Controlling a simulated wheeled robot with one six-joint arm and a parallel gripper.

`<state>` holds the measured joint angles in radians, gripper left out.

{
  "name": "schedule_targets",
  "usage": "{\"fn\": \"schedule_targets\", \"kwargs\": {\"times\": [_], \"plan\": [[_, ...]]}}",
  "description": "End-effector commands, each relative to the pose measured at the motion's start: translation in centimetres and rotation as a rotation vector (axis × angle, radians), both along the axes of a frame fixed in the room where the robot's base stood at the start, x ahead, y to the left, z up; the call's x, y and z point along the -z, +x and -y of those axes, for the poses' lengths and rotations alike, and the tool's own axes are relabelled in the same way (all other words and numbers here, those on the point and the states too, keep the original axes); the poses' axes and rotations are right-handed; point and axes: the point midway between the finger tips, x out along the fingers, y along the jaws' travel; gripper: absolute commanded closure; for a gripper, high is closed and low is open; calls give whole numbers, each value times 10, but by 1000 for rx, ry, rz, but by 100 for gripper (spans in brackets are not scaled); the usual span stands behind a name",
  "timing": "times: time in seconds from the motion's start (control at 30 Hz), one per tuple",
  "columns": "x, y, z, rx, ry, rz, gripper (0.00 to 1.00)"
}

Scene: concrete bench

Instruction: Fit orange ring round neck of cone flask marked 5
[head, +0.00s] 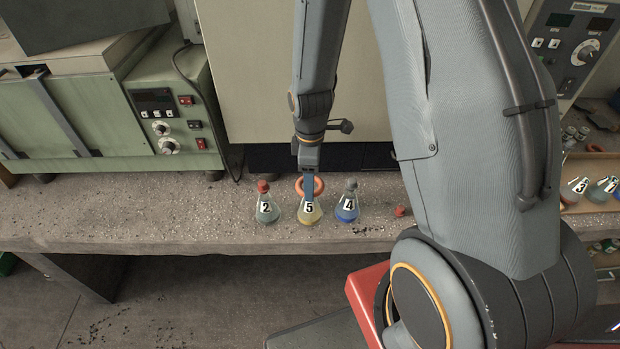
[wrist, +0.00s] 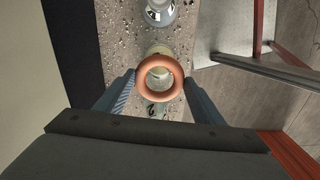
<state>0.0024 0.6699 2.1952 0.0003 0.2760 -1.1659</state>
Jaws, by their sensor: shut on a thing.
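The cone flask marked 5 (head: 309,215), with pale yellow liquid, stands upright on the bench between flasks marked 2 and 4. The orange ring (head: 318,185) is at the height of its top; it also shows in the wrist view (wrist: 158,93), between my fingers. My gripper (head: 309,184) is shut on the ring, pointing down over flask 5; in the wrist view my gripper (wrist: 158,98) has a finger on each side of the ring. The pale flask body shows just beyond the ring. I cannot tell whether the ring encircles the neck.
Flask 2 (head: 267,212) with a red stopper stands close on the left. Flask 4 (head: 347,211) with blue liquid and a grey stopper stands close on the right. A small red object (head: 400,211) lies further right. The bench (head: 130,215) is clear at left.

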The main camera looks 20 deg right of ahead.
Motion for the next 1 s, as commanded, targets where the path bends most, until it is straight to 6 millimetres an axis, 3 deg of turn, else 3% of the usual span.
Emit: {"fn": "schedule_targets", "kwargs": {"times": [1.0], "plan": [[24, 0, 0, 0, 0, 0, 65]]}}
